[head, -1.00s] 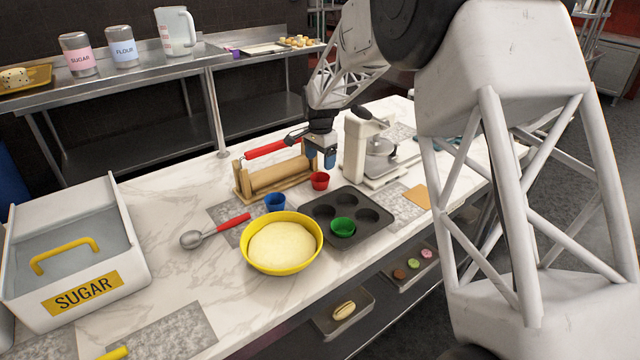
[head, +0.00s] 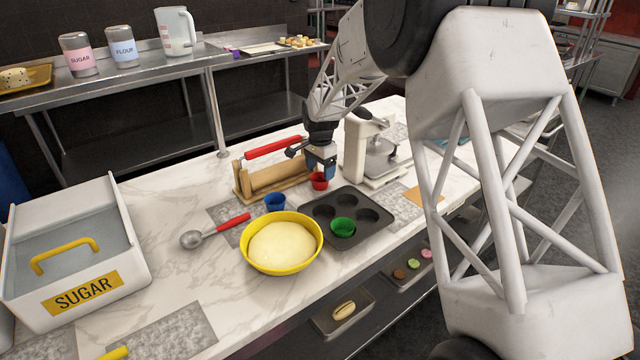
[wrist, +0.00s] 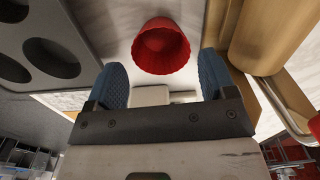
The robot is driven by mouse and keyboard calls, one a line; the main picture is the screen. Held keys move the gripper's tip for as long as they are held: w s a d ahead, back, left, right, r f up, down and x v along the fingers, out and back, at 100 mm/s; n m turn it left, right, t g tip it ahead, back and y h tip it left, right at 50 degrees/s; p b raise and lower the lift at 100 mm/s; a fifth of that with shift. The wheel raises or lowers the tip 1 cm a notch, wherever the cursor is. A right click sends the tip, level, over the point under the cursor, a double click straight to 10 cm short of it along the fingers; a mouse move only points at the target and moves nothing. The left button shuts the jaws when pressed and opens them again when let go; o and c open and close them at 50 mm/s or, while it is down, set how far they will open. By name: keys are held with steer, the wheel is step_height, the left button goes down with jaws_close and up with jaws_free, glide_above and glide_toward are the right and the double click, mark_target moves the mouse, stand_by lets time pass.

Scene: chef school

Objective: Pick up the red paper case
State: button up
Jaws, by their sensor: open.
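The red paper case (head: 319,181) stands on the marble counter between the rolling pin stand and the muffin tin. In the wrist view the red paper case (wrist: 161,46) lies ahead of the fingers, centred a little beyond the gap between them. My gripper (head: 322,166) is just above the case in the head view and hides part of its top. In the wrist view my gripper (wrist: 163,82) has its two blue fingers spread apart, with nothing between them.
A wooden rolling pin stand (head: 270,178) is close on the left. The dark muffin tin (head: 317,210) holds a green case (head: 343,227).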

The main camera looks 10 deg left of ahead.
mark_target(320, 178)
steer(key=shift+f, duration=2)
steer(key=shift+c, duration=0.3)
steer(key=c, duration=0.5)
